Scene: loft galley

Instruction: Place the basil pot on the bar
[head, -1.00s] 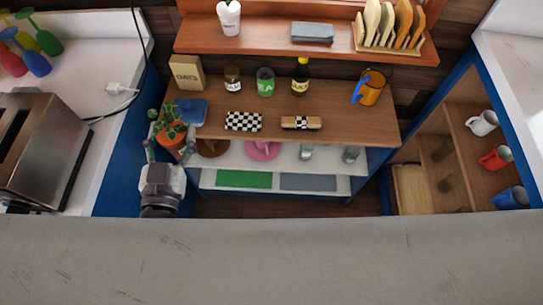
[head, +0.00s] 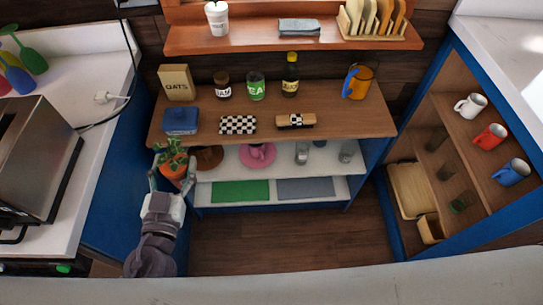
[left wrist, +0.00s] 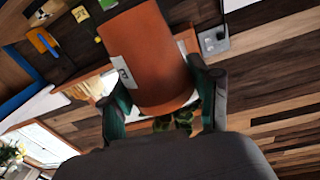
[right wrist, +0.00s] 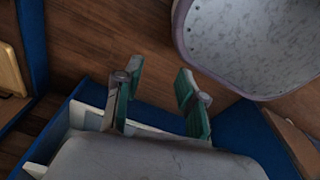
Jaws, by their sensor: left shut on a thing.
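The basil pot is an orange-brown pot (head: 178,176) with a green leafy plant (head: 173,154). My left gripper (head: 173,170) is shut on the pot and holds it off the front left corner of the wooden shelf unit. In the left wrist view the pot (left wrist: 150,50) fills the space between the two green-padded fingers (left wrist: 160,92), with leaves partly showing below it. My right gripper (right wrist: 159,72) is open and empty in the right wrist view. A pale grey scratched surface (head: 330,272) runs along the bottom of the head view; I cannot tell whether it is the bar.
The shelf unit's top (head: 345,115) holds jars, a bottle, a blue butter dish (head: 181,120) and a jug. A toaster (head: 30,150) stands on the left counter. Mugs stand in the blue cabinet (head: 445,190) at right. The floor (head: 270,240) between is clear.

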